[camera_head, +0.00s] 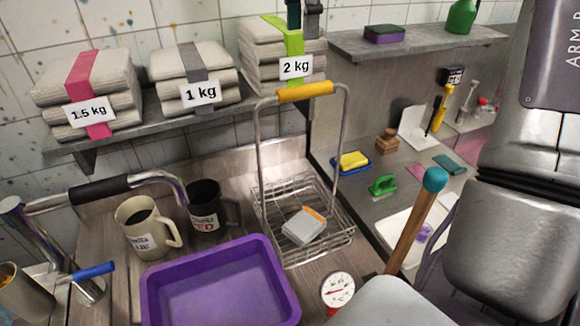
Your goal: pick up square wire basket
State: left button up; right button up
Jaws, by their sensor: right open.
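The square wire basket (345,222) stands upright on the wooden worktop, right of the purple tub. Its tall wire handle is raised, with a yellow grip (305,92) across the top. A grey-white block with an orange edge (305,226) lies inside it. My right gripper (303,30) shows only as two dark fingertips at the top edge, a little apart and empty. They appear above the yellow grip in the picture, in front of the 2 kg bundle, and do not touch the handle. My left gripper is not in view.
Folded cloth bundles (196,78) lie on a shelf behind the basket. Two mugs (150,228) and a purple tub (215,296) stand to its left.

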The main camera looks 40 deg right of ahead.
aim_at(305, 86)
jog(key=f, duration=0.4)
jog(key=f+p, duration=0.1)
jog(key=f, duration=0.2)
jog(key=shift+s+d, duration=0.1)
jog(key=shift+s, duration=0.15)
jog(key=shift+f, duration=0.3)
jog(key=f+p, duration=0.1)
jog(key=f, duration=0.1)
jog(key=f+p, duration=0.1)
jog(key=f, duration=0.1)
jog(key=shift+s+p, duration=0.3)
jog(key=shift+p, duration=0.05)
jog(key=shift+d+f, duration=0.1)
jog(key=shift+f, duration=0.45)
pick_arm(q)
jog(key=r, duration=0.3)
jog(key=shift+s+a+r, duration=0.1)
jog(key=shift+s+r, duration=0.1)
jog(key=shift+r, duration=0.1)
pick_arm(e)
jog(key=shift+w, duration=0.1)
jog(key=shift+c, duration=1.3)
grip_shut()
jog(key=shift+r, duration=0.1)
